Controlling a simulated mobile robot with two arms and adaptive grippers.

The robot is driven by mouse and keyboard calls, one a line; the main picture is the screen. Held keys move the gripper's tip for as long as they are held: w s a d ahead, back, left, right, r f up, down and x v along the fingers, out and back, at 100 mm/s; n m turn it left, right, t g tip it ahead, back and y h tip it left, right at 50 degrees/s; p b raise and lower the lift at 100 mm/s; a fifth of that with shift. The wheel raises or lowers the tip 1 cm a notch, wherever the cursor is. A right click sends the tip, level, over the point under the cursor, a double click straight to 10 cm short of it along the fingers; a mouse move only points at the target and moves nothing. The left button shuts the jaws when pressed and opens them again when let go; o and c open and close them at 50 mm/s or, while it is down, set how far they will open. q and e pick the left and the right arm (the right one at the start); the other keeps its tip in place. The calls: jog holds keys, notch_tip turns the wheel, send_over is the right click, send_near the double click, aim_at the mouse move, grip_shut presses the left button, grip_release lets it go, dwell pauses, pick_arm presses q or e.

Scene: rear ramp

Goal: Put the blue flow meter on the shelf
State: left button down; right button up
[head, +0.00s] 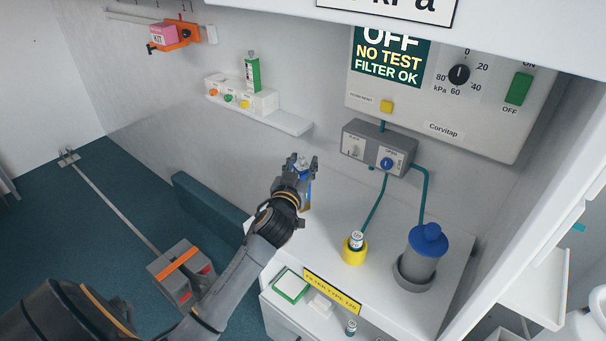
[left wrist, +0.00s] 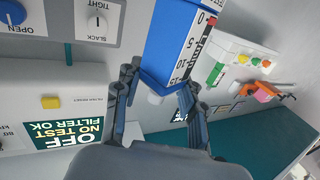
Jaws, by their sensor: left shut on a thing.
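The blue flow meter (left wrist: 172,38) is a blue box with a white scale on one side. My left gripper (head: 298,166) is shut on it above the white counter. In the head view the meter (head: 306,192) is mostly hidden behind the fingers. In the left wrist view the fingers (left wrist: 158,90) lie on either side of its near end. The white shelf (head: 291,121) is on the wall, up and left of the gripper in the head view. A green flow meter (head: 253,74) stands upright at a white block on it. My right gripper is not in view.
The white block (head: 262,101) with coloured knobs takes the shelf's left and middle; its right end looks bare. A grey valve box (head: 355,134) with teal tubes is right of the gripper. A yellow cup (head: 354,256) and blue-topped canister (head: 423,255) stand on the counter (head: 325,235).

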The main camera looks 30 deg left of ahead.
pick_arm(q)
jog(key=f, duration=0.3)
jog(key=shift+w+f, duration=0.1)
jog(key=shift+w, duration=0.15)
jog(key=shift+f, duration=0.35)
jog(key=c, duration=0.8)
grip_release()
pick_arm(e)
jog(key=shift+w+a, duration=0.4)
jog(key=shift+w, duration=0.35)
